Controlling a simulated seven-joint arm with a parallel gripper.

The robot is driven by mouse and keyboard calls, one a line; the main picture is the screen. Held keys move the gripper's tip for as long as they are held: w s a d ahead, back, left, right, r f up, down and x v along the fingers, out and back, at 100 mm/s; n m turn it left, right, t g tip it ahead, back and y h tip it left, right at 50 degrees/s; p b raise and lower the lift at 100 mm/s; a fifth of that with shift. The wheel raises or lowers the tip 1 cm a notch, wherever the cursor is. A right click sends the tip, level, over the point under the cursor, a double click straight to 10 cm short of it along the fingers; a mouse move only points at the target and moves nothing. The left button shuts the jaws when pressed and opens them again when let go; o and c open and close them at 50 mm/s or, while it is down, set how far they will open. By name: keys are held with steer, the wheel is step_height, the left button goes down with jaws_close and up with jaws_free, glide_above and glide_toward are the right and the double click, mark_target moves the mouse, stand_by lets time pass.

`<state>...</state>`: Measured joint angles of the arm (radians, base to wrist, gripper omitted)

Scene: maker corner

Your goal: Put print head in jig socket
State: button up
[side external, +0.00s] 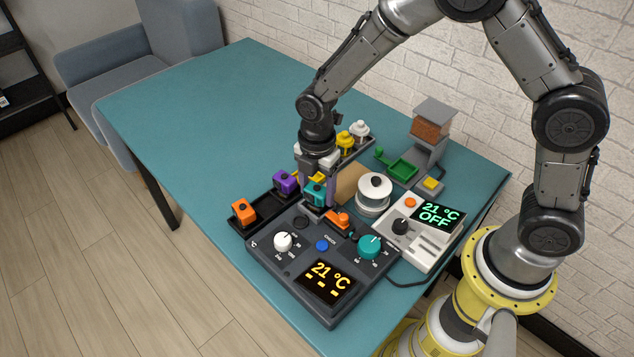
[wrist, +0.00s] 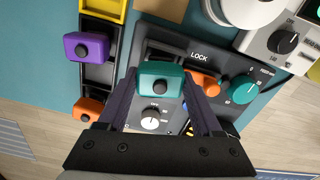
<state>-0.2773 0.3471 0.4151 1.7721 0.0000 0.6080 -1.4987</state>
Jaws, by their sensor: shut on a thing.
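The teal print head (side external: 315,191), a rounded block with a dark round knob, is between the fingers of my gripper (side external: 317,193). In the wrist view the fingers (wrist: 162,86) are shut on the head (wrist: 146,70) from both sides. The dark jig unit (side external: 262,252) lies below, with LOCK lettering and an orange lever (side external: 338,219). The head is over the unit's back edge, where a dark recess (wrist: 163,50), apparently the socket, partly shows. The head and fingers hide the rest of it. I cannot tell whether the head touches the unit.
A black tray (side external: 267,210) at left holds an orange head (side external: 243,211) and a purple head (side external: 286,182). A white pot-like thing (side external: 374,195) and a light control box (side external: 425,235) stand close at right. The table's left part is clear.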

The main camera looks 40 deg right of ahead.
steer(key=shift+f, duration=0.6)
stand_by(0.5)
steer(key=o, duration=1.5)
steer(key=shift+o, duration=0.2)
steer(key=shift+r, duration=3.5)
